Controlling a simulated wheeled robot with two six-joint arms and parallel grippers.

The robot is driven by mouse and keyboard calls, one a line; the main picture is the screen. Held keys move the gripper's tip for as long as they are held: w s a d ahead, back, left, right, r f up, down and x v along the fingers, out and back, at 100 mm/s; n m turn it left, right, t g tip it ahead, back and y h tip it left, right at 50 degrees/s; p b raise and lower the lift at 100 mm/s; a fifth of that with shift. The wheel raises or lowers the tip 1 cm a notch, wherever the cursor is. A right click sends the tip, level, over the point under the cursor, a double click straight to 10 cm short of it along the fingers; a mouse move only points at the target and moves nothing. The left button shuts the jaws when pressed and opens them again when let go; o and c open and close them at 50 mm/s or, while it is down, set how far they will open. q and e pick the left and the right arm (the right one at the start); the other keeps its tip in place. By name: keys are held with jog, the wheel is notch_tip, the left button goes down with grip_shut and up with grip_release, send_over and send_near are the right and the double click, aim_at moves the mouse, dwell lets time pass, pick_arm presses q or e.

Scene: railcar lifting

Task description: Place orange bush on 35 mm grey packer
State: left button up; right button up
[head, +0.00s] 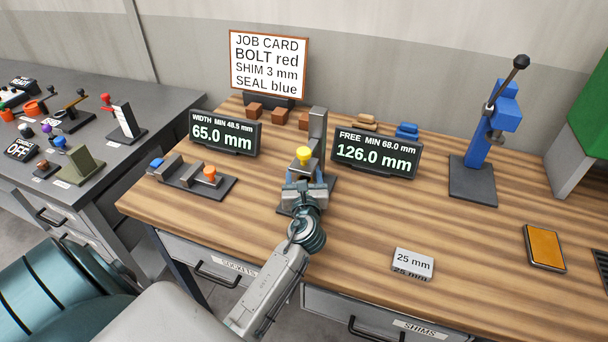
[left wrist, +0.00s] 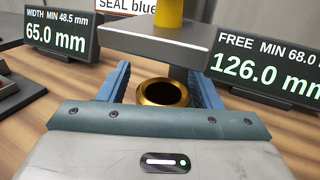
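A brass-orange bush (left wrist: 163,93), a ring with a dark bore, stands upright between the blue fingers of my left gripper (left wrist: 160,80) in the left wrist view. The fingers flank it closely; I cannot tell whether both touch it. In the head view my left gripper (head: 304,182) is at the grey stand with the yellow knob (head: 304,154), and the bush is hidden there. In the wrist view the stand's grey arm (left wrist: 155,42) is just beyond and above the bush. No 35 mm packer is recognisable; what lies under the bush is hidden. My right gripper is out of view.
A grey packer marked 25 mm (head: 413,263) lies at the bench front. Displays show WIDTH 65.0 mm (head: 222,134) and FREE 126.0 mm (head: 375,155). A fixture (head: 222,187) is to the left, a blue press (head: 478,150) to the right.

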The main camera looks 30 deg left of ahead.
pick_arm(q)
jog(key=shift+s+d+r, duration=0.1)
jog(key=shift+s+r, duration=0.05)
jog(key=shift+r, duration=0.2)
jog(key=shift+s+d+f, duration=0.15)
jog(key=shift+d, duration=0.05)
jog(key=b+v, duration=0.2)
jog(key=v, duration=0.9)
jog(key=shift+s+d, duration=0.1)
jog(key=shift+s, duration=0.1)
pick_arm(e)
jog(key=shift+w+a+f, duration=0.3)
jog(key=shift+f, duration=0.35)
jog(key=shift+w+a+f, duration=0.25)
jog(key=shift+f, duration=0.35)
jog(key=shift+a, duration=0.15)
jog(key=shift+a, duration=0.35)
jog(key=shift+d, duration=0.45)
